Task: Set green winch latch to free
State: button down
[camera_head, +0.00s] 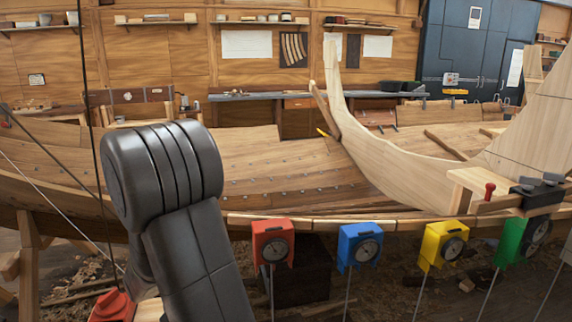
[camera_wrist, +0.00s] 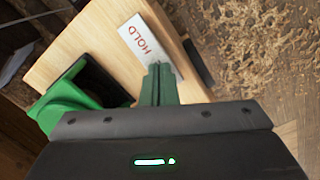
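The green winch (camera_head: 510,243), with a dark round face, hangs at the right end of a row of coloured winches in the head view. In the wrist view, green winch parts (camera_wrist: 62,103) lie at the left of a pale wooden board. A white label reading HOLD (camera_wrist: 143,40) is on this board. A narrow, dark green, two-part piece (camera_wrist: 160,84) points at the label; I cannot tell whether it is the latch or my fingers. My gripper's dark body (camera_wrist: 160,150) fills the bottom, close to the board. Its fingertips are not clearly distinguishable. No FREE label shows.
Red (camera_head: 272,243), blue (camera_head: 360,245) and yellow (camera_head: 443,244) winches hang along the hull's near edge. A pale curved timber (camera_head: 385,160) rises behind them. In the wrist view, wood shavings (camera_wrist: 255,60) cover the floor, and a dark bar (camera_wrist: 198,62) lies along the board's edge.

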jog(key=shift+f, duration=0.25)
jog(key=shift+r+p, duration=2.6)
jog(key=shift+r, duration=0.95)
jog(key=shift+f, duration=0.15)
notch_tip(320, 180, down, 7)
jog(key=b, duration=0.5)
jog(key=shift+b, duration=0.3)
jog(key=shift+r, duration=0.2)
